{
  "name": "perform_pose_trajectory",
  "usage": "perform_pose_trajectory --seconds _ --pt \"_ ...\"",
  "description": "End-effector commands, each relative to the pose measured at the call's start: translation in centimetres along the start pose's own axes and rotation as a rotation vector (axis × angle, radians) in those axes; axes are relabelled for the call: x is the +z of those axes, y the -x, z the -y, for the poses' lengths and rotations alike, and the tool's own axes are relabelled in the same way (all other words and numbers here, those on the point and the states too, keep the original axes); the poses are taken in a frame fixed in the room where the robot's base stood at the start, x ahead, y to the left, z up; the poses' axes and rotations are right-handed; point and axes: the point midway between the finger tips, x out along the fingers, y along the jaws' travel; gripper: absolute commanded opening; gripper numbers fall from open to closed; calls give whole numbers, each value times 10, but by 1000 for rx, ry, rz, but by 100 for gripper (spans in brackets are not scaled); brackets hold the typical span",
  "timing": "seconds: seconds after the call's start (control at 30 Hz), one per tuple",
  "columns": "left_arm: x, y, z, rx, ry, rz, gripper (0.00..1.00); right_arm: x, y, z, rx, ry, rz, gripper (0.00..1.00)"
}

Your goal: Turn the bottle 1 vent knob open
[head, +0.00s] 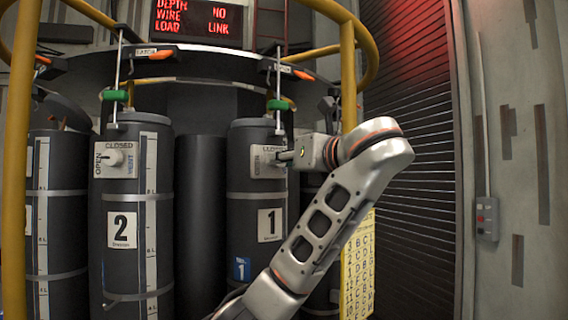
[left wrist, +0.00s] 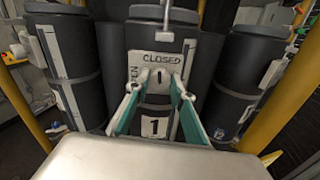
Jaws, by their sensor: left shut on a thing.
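Bottle 1 (head: 242,211) is a dark cylinder with a "1" label. Its white vent plate (head: 258,171) is near the top, partly hidden by my left gripper (head: 284,157). In the left wrist view the pale vent knob (left wrist: 158,77) sits on that plate, below the word CLOSED, with OPEN written along the left side. The knob's dark mark looks upright, towards CLOSED. My left gripper (left wrist: 159,82) has its teal-and-white fingers on both sides of the knob and is shut on it. My right gripper is not in view.
Bottle 2 (head: 122,262), with its own vent plate (head: 115,160), stands to the left. Yellow rails (head: 348,75) and green-collared rods (head: 278,104) are close around the bottles. A red-lettered display (head: 198,20) is above. A dark shutter (head: 415,190) is at right.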

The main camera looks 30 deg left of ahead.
Motion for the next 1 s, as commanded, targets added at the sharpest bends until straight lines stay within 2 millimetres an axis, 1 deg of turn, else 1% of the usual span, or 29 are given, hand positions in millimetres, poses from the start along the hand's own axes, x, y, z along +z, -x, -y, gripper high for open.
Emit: perform_pose_trajectory --seconds 0.17,0.4,1.0 --pt "-2 0 0 -2 137 -2 1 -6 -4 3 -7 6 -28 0" --pt "-2 0 1 -2 361 -3 1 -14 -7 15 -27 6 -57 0" --pt "-1 0 0 -1 932 -3 1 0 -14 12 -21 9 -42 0"
